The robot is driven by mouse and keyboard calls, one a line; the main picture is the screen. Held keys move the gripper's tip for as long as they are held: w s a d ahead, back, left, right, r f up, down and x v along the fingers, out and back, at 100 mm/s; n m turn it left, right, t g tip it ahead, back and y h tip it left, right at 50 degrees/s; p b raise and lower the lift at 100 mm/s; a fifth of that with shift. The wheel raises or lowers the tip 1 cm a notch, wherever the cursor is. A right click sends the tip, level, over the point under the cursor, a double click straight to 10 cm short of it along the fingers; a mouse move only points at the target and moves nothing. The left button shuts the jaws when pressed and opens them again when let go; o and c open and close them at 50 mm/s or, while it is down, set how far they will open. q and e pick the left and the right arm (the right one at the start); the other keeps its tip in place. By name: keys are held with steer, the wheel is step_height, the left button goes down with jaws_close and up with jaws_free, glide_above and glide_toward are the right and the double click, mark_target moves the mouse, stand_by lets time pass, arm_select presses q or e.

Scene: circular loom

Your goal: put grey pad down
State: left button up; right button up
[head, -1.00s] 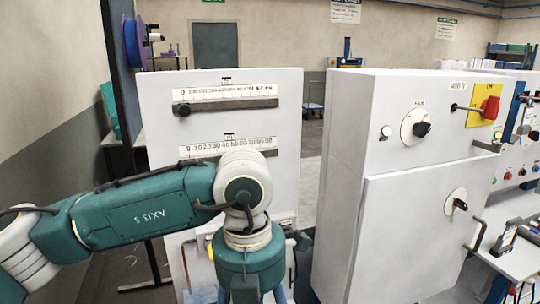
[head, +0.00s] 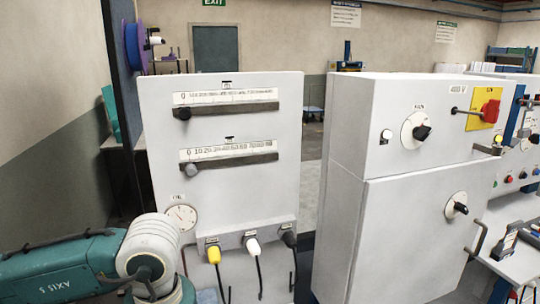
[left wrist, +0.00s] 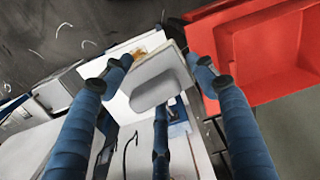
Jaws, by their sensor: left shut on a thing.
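The grey pad (left wrist: 157,91), a rounded flat piece, shows in the left wrist view between the blue fingers of my left gripper (left wrist: 160,75). The gripper is shut on it, though the exact contact points are hard to make out. In the head view my left arm is at the lower left; its gripper and the pad are out of that picture. My right gripper shows in neither view.
In the left wrist view a red bin (left wrist: 268,52) is at the upper right, beside the fingers. In the head view a white panel (head: 235,125) with scales, a gauge and plugs stands behind my arm. A large white cabinet (head: 395,225) stands to the right.

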arm_select(q)
steer(key=a+m, duration=0.1)
steer(key=m, duration=0.1)
steer(key=s+a+f+m, duration=0.1)
steer(key=a+m, duration=0.1)
steer(key=m, duration=0.1)
steer(key=shift+s+f+m, duration=0.25)
steer(key=shift+s+m, duration=0.05)
stand_by(0.6)
